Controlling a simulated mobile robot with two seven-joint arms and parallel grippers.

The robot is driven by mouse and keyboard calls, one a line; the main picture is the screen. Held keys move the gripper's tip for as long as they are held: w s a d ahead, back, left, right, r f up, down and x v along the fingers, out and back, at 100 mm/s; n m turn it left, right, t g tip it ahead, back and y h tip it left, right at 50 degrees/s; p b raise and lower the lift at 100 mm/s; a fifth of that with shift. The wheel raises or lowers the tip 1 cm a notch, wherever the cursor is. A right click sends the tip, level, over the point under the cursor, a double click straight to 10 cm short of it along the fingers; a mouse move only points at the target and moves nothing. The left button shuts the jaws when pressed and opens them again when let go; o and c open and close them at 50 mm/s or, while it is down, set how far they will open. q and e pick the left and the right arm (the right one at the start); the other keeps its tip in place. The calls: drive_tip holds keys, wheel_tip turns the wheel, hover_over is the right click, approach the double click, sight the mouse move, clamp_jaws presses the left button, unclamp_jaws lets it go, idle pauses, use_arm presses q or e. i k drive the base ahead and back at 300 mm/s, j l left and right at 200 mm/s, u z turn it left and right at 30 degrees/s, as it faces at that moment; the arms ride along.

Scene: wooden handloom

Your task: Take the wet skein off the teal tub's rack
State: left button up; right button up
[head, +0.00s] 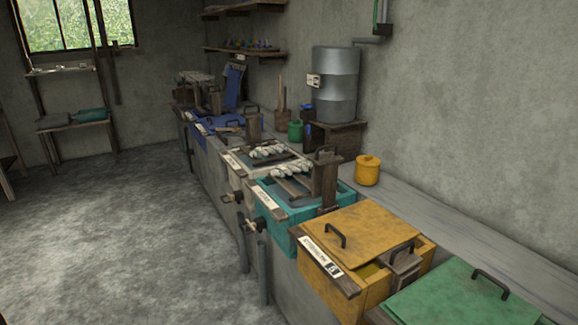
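The teal tub (292,216) stands in a row of tubs along the right wall, near the middle of the head view. A wooden rack (289,188) lies across its top. A pale grey-white skein (292,170) lies at the rack's far side, close to the neighbouring cream tub. A similar pale skein (268,151) lies on the cream tub (236,167) just behind. Whether either skein is wet cannot be told at this size. Neither of my grippers is in view.
A dark wooden block with a handle (326,178) stands at the teal tub's right side. A lidded yellow tub (360,238) and green-lidded tub (465,300) are nearer. A yellow canister (368,171) stands on the ledge. Open floor (130,230) lies left.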

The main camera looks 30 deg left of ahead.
sight(281, 171)
drive_tip(key=i+j, duration=0.15)
drive_tip(key=j, duration=0.3)
drive_tip(key=i+j, duration=0.15)
drive_tip(key=j, duration=0.3)
drive_tip(key=i+j, duration=0.2)
drive_tip(key=j, duration=0.25)
drive_tip(key=i+j, duration=0.15)
drive_tip(key=j, duration=0.3)
drive_tip(key=i+j, duration=0.15)
drive_tip(key=j, duration=0.3)
drive_tip(key=i+j, duration=0.15)
drive_tip(key=j, duration=0.3)
drive_tip(key=i+j, duration=0.15)
drive_tip(key=j, duration=0.3)
drive_tip(key=i+j, duration=0.2)
drive_tip(key=j, duration=0.25)
drive_tip(key=z, duration=0.05)
